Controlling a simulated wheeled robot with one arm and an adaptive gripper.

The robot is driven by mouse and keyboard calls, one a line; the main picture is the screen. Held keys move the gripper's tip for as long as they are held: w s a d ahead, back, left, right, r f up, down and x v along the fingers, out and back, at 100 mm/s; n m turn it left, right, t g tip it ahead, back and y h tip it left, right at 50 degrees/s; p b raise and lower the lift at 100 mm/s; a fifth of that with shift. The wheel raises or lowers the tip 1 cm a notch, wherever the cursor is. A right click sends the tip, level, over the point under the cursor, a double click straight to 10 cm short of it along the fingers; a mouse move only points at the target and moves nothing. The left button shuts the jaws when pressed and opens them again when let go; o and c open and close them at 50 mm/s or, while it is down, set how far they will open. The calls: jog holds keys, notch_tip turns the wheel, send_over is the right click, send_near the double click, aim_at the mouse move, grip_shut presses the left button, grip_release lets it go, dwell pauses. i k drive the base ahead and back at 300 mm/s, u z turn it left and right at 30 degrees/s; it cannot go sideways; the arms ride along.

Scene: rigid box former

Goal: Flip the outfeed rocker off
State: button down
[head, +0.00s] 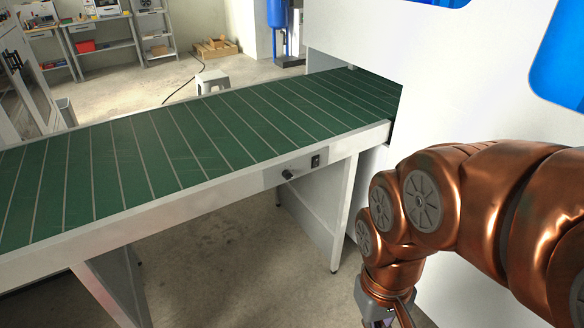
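The outfeed rocker (315,161) is a small black switch on a grey panel on the front side rail of the green conveyor (150,150). Its on or off position is too small to tell. A dark round knob (288,174) sits just left of it on the same panel. My copper-coloured arm comes in from the right. My gripper (402,318) is at the bottom edge, below and to the right of the rocker and apart from it. Its fingers are mostly cut off by the frame edge.
A large white machine housing (490,80) with blue windows stands at the right, where the belt enters an opening. White conveyor legs (335,215) reach the floor. A grey stool (212,80) and shelves stand behind. Floor below the rocker is clear.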

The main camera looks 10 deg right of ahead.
aim_at(315, 163)
jog(key=k, duration=0.5)
jog(key=z, duration=1)
jog(key=i, duration=0.75)
jog(key=u, duration=2.3)
